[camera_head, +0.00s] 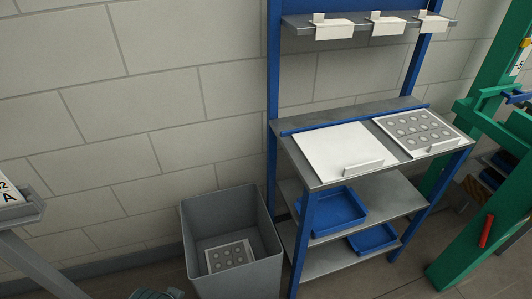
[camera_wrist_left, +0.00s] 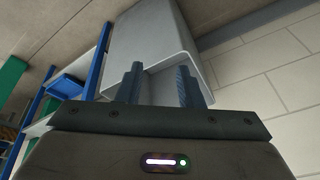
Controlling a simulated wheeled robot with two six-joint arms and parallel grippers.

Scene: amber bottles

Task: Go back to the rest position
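In the left wrist view my left gripper (camera_wrist_left: 158,76) shows its two fingers apart, with nothing held between them. Behind the fingers in that view is the grey bin (camera_wrist_left: 150,35), seen at a tilt. In the head view the bin (camera_head: 252,280) stands on the floor, left of the blue-framed shelf unit. My right gripper is in neither view. No amber bottle shows in either view.
A white sheet with round marks (camera_head: 230,257) lies in the bin. The shelf unit's worktop holds a blank white panel (camera_head: 335,150) and a panel with several round spots (camera_head: 418,131). Blue trays (camera_head: 338,209) sit below. A green frame (camera_head: 485,235) stands at right.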

